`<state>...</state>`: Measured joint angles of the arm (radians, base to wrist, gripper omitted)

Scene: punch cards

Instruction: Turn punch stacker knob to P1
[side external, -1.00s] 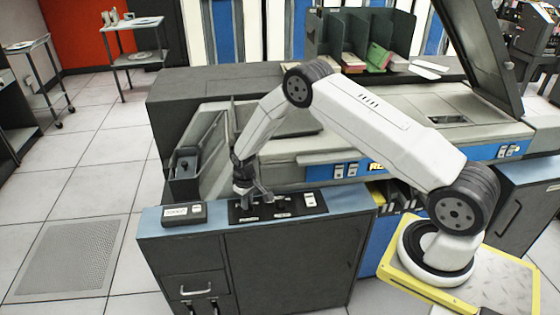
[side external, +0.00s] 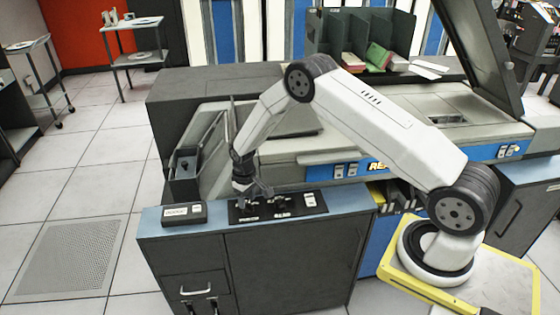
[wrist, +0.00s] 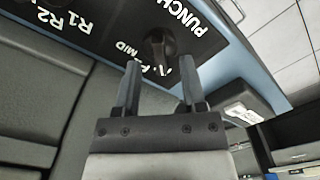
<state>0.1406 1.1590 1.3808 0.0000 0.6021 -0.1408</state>
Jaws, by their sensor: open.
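The dark punch stacker knob (wrist: 160,44) sits on the black panel under the word PUNCH in the wrist view. MID and partly hidden position marks lie beside it, so I cannot read where the knob points. My gripper (wrist: 158,64) is open, with its two fingers on either side of the line to the knob and the knob just beyond the fingertips. I cannot tell whether they touch. In the side view my gripper (side external: 248,192) is low over the left part of the panel (side external: 318,210) and largely hides the knob.
R1 and R2 marks (wrist: 70,20) belong to another control to the left in the wrist view. That second knob (side external: 282,203) and a white switch (side external: 310,199) sit right of my gripper in the side view. A small box (side external: 184,213) stands on the cabinet top to the left.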

